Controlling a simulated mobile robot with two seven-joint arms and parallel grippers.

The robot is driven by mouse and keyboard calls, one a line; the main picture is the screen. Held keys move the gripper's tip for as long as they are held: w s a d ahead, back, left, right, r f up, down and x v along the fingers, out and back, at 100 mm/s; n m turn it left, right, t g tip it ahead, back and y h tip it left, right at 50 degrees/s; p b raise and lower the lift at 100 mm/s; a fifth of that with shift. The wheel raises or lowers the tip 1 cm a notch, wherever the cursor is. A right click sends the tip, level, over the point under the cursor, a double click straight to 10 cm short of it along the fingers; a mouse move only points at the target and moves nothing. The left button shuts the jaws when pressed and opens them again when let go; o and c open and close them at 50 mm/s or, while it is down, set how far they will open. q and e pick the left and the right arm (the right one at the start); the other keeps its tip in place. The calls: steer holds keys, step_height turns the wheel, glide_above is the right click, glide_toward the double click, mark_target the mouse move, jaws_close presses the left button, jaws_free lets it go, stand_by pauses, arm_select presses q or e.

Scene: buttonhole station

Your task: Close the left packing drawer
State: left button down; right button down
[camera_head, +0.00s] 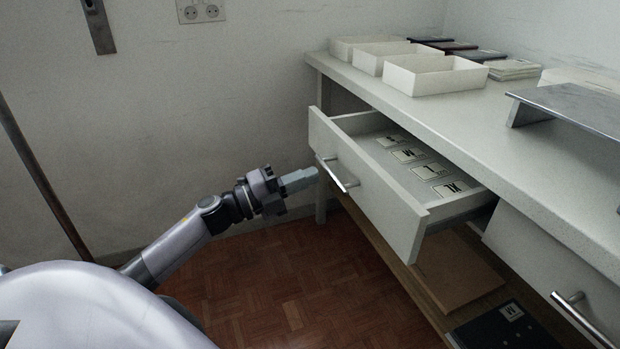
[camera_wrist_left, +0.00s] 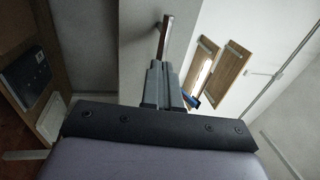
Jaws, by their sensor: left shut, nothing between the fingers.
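The left packing drawer (camera_head: 365,185) stands pulled out from under the counter, with several labelled cards on its floor. Its bar handle (camera_head: 338,175) is on the white front panel; the handle also shows in the left wrist view (camera_wrist_left: 165,36). My left gripper (camera_head: 316,173) is shut and empty, its fingertips close to the far end of the handle. In the left wrist view the fingers (camera_wrist_left: 162,72) point toward the handle and panel. I cannot tell whether they touch. My right gripper is not in view.
The counter (camera_head: 480,125) carries white trays (camera_head: 435,76) and a metal stand (camera_head: 575,108). A second drawer (camera_head: 545,265) at the right is shut. A lower shelf holds a board (camera_head: 455,270) and a dark folder (camera_head: 505,330). The parquet floor before the drawer is clear.

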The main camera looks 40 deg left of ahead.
arm_select(q)
steer(key=shift+w+d+r, duration=0.1)
steer(key=shift+w+d, duration=0.2)
steer(key=shift+w, duration=0.2)
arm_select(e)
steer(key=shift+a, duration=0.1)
